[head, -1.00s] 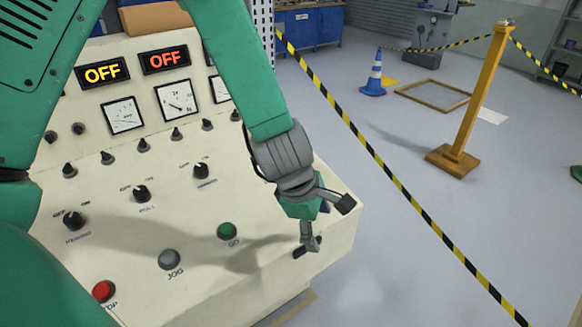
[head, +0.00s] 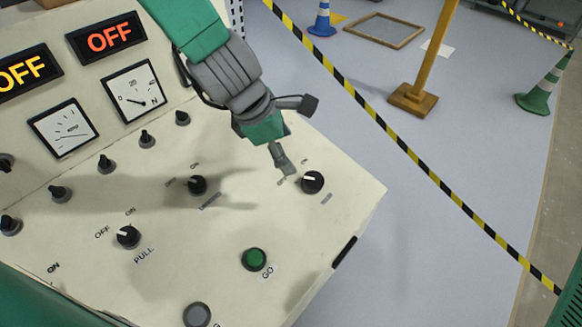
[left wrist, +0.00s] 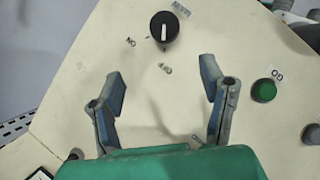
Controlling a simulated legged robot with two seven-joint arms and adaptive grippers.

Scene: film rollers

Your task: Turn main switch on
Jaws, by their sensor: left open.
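The likely main switch is a black rotary knob (head: 312,182) with a white mark near the right edge of the cream control panel (head: 300,235). Its small label is hard to read. In the left wrist view the knob (left wrist: 164,28) sits ahead of the fingertips, between their lines. There its white mark points down the picture, toward the label that looks like OFF. My left gripper (head: 297,135) is open and empty over the panel, just up-left of the knob in the head view. Its two spread fingers (left wrist: 164,84) do not touch the knob. My right gripper is out of view.
Lit displays read OFF, one orange-red (head: 110,38) and one yellow (head: 24,72). A PULL knob (head: 128,237), another knob (head: 197,185), a green GO button (head: 254,259) and a grey button (head: 197,315) share the panel. Striped barrier tape (head: 400,149) runs right of it.

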